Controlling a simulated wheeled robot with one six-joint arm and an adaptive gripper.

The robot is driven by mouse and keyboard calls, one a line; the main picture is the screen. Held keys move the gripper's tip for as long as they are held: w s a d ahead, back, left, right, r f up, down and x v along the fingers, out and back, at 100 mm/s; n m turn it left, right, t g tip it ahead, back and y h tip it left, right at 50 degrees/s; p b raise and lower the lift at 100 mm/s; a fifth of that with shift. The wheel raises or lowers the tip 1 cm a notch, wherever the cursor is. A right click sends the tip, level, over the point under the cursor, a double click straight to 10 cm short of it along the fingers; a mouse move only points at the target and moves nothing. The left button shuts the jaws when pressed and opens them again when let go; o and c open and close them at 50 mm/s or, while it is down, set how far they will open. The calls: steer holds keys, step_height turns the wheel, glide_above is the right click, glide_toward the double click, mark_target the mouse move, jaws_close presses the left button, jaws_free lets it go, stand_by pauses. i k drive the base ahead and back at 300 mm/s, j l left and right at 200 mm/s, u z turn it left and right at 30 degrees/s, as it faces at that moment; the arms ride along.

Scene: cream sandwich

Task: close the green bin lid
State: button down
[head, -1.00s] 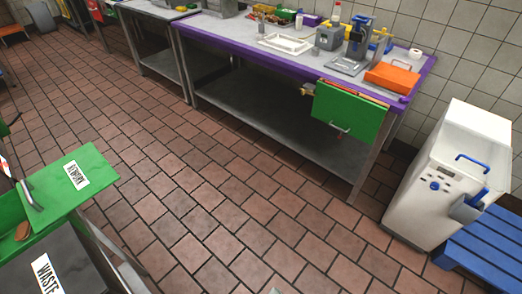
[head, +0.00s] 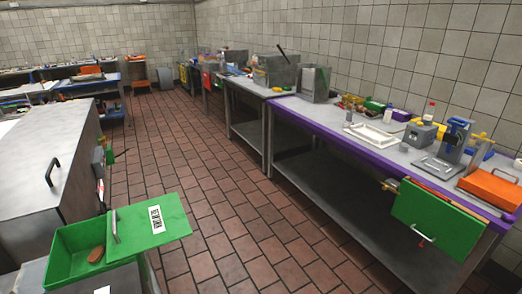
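The green bin (head: 66,254) stands at the lower left, with its top partly uncovered. A brown item (head: 96,254) lies inside it. Its green lid (head: 168,221) has a white label and a grey handle, and it sits off to the right, leaving the left part of the bin exposed. My gripper is not in view, so its state does not show.
A steel cabinet (head: 40,165) with a black handle stands behind the bin at the left. A long purple-edged table (head: 330,130) with tools and trays runs along the right. A green board (head: 436,222) hangs at its front. Brown tiled floor lies clear between.

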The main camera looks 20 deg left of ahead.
mark_target(136, 228)
steer(key=u, duration=1.35)
